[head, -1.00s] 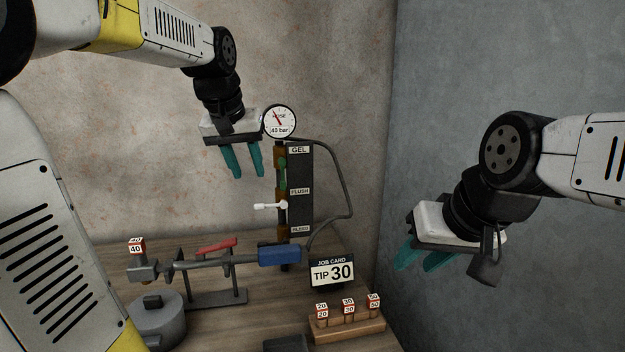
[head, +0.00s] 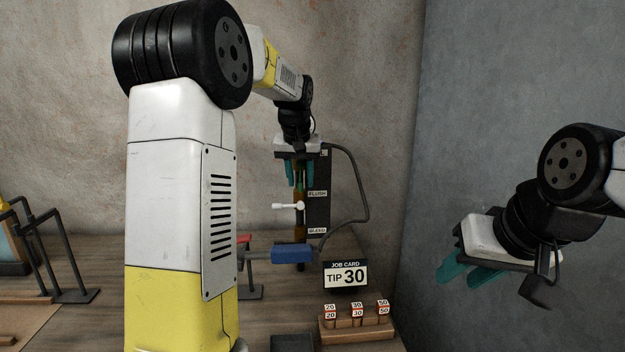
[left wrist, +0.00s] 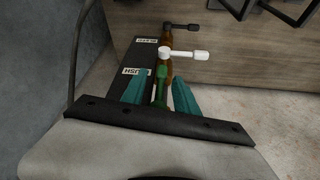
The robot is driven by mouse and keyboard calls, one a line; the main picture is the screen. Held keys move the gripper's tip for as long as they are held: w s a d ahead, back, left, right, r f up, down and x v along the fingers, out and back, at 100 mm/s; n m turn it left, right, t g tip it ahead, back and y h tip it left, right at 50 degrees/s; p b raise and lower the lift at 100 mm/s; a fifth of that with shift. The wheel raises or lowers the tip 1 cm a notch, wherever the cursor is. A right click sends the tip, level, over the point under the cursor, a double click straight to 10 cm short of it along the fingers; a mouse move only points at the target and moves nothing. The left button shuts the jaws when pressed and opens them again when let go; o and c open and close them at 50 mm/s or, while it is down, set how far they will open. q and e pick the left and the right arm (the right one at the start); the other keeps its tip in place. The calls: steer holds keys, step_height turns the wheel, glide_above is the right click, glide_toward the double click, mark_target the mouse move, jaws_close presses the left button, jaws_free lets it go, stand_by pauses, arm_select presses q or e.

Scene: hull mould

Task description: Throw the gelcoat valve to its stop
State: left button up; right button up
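The gelcoat valve's green lever (left wrist: 161,85) shows in the left wrist view, running along the pipe towards the white flush lever. My left gripper (left wrist: 160,76) is open, with one teal finger on each side of the green lever. I see a gap on both sides; contact cannot be told. In the head view my left gripper (head: 301,182) is at the upper part of the valve panel (head: 318,215) and hides the GEL label and the gauge. My right gripper (head: 468,276) hangs empty at the right, fingers apart, away from the panel.
The white flush lever (head: 287,206) sticks out left below my left gripper. A black lever (left wrist: 185,27) shows beyond it in the wrist view. A hose (head: 362,190) loops right of the panel. A job card reading TIP 30 (head: 345,275) and a tip rack (head: 355,328) stand below.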

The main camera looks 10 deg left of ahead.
arm_select(q)
steer(key=shift+w+f, duration=0.1)
steer(key=shift+f, duration=0.1)
steer(key=shift+c, duration=0.5)
jaws_close()
stand_by(0.9)
